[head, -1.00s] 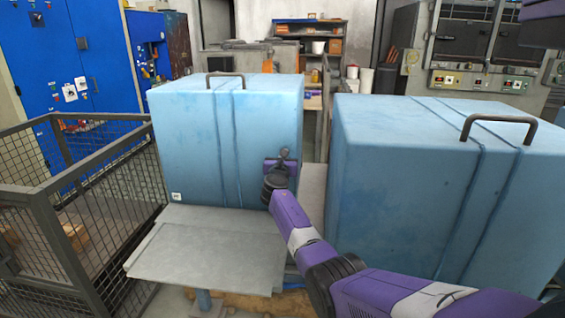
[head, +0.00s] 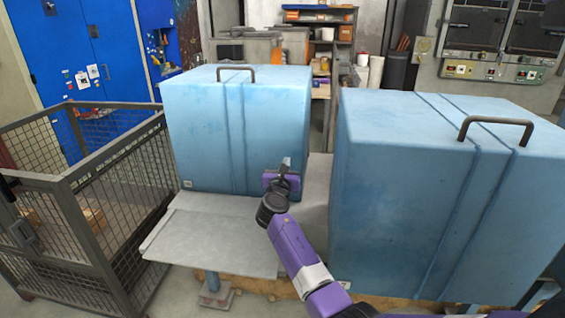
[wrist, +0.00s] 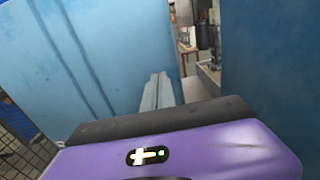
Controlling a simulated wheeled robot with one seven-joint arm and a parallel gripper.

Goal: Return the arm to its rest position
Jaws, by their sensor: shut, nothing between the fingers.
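My gripper (head: 285,165) is at the end of my purple arm, in front of the right part of the left blue box's front face in the head view. Its fingers point up and away from me. In the wrist view the fingers (wrist: 157,92) lie together, shut with nothing between them. The left blue box (head: 205,120) fills the left of the wrist view, and the right blue box (head: 400,200) stands close on the right side. I cannot tell the exact gap between the gripper and the left box.
A grey metal plate (head: 205,240) lies in front of the left box. A mesh cage (head: 115,190) stands at the left. Blue cabinets (head: 90,50), a shelf (head: 320,50) and a control panel (head: 490,68) are behind. A narrow gap runs between the boxes.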

